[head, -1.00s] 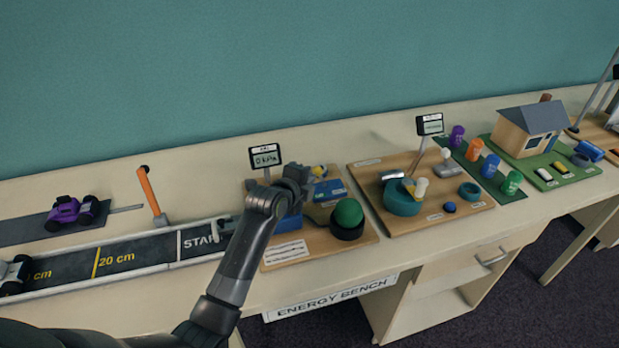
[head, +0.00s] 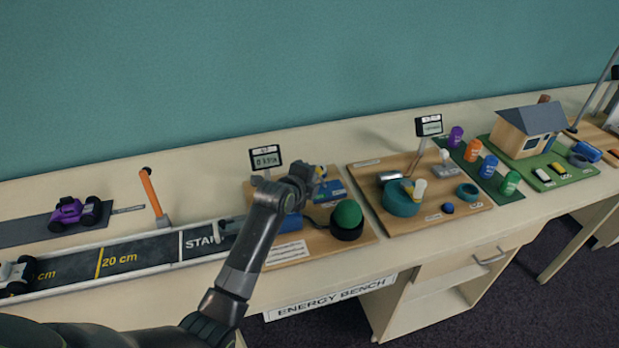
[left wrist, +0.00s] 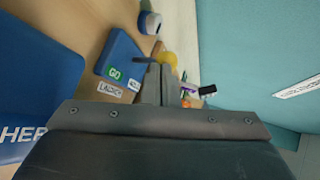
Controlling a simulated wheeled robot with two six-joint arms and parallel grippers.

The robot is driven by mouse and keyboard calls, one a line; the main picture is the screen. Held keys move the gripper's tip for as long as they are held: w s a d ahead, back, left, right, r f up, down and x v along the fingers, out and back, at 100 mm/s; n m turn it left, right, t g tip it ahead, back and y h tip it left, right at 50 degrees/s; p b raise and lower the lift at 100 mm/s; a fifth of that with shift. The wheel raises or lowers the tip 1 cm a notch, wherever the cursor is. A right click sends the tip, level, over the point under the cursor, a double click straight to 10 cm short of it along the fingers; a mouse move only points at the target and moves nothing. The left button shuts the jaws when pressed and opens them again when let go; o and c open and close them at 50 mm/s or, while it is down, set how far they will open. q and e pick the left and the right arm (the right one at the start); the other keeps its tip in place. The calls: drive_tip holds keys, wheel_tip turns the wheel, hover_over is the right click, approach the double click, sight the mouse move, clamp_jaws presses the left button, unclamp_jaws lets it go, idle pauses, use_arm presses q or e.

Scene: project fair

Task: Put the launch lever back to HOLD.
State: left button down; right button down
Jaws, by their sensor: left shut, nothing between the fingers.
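The blue launch block (left wrist: 122,60) shows in the left wrist view, with a green GO label (left wrist: 117,72), a white LAUNCH label (left wrist: 110,90) and another white label partly hidden by my fingers. A dark bar (left wrist: 145,60), which looks like the launch lever, sticks out from the block at my fingertips. Whether they touch it I cannot tell. My left gripper (left wrist: 160,72) is shut and empty. In the head view my left gripper (head: 312,180) is over the wooden launch board (head: 285,253), and the arm hides part of it. The lever cannot be made out there. My right gripper is not in view.
A yellow ball (left wrist: 168,60) is beyond the fingertips. An orange stick (head: 152,192) stands by the track at left. Another wooden board lies right.

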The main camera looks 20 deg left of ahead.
use_arm(q)
drive_tip(key=shift+w+d+r+g+p, duration=0.2)
drive_tip(key=shift+d+r+g+p, duration=0.15)
drive_tip(key=shift+p, duration=0.45)
drive_tip(key=p, duration=0.2)
drive_tip(key=w+d+r+m+g+y+p, duration=0.1)
drive_tip(key=p, duration=0.1)
drive_tip(key=shift+d+r+m+y, duration=0.15)
drive_tip(key=shift+d+m+y, duration=0.1)
drive_tip(key=shift+m+y, duration=0.05)
drive_tip(key=shift+w+d+g+p, duration=0.2)
drive_tip(key=shift+d+g+p, duration=0.05)
drive_tip(key=shift+g+p, duration=0.15)
drive_tip(key=shift+w+d+p, duration=0.45)
drive_tip(key=shift+d, duration=0.25)
drive_tip(key=shift+w+d+f, duration=0.1)
drive_tip(key=shift+w+f, duration=0.05)
drive_tip(key=shift+f, duration=0.1)
drive_tip(key=shift+r, duration=0.1)
drive_tip(key=shift+r+p, duration=0.75)
drive_tip(key=shift+p, duration=0.2)
drive_tip(key=shift+r, duration=0.1)
